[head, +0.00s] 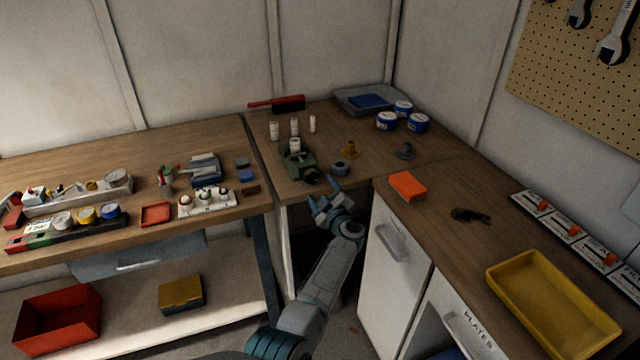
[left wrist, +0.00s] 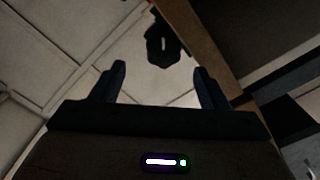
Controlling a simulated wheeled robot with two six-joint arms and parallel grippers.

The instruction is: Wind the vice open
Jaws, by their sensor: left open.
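The green vice (head: 297,163) sits at the front edge of the corner bench, with a pale cylinder (head: 295,145) at its jaws. Its dark front end (head: 312,178) points toward the bench edge. My left gripper (head: 324,194) is open and empty, just in front of and slightly below that end, apart from it. In the left wrist view, my open fingers (left wrist: 160,82) frame a gap, and a dark rounded part (left wrist: 163,45), seemingly the vice's front end, lies beyond them near the bench edge. I cannot make out the handle clearly. My right gripper is not in view.
A grey-blue ring-shaped part (head: 340,167) and a brown cone-like part (head: 349,150) stand right of the vice. White cylinders (head: 274,131) stand behind it. An orange block (head: 407,186) lies on the right bench above a white cabinet (head: 395,250). Open space lies below the bench edge.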

